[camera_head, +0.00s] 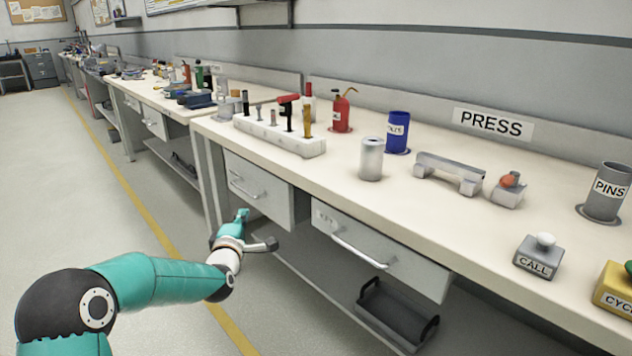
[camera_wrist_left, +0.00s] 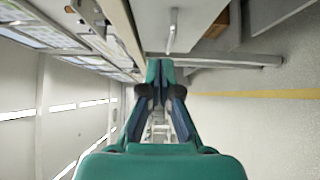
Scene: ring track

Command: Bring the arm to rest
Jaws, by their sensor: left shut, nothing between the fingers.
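My left arm comes in from the left in the head view. My left gripper (camera_head: 240,217) is beside the front of the bench, below the bench top and near the left drawer (camera_head: 270,208). In the left wrist view its teal fingers (camera_wrist_left: 160,66) meet at the tips, with nothing held between them. A metal drawer handle (camera_wrist_left: 172,30) shows beyond the fingertips in that view; I cannot tell the exact gap. My right gripper is in neither view.
The white bench top (camera_head: 345,185) carries a rack (camera_head: 280,138) of tools, a red oil can (camera_head: 341,113), a blue container (camera_head: 397,130) and a grey PINS cup (camera_head: 605,190). A second drawer (camera_head: 385,262) and a black tray (camera_head: 397,312) are lower. Open floor (camera_head: 75,190) lies left.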

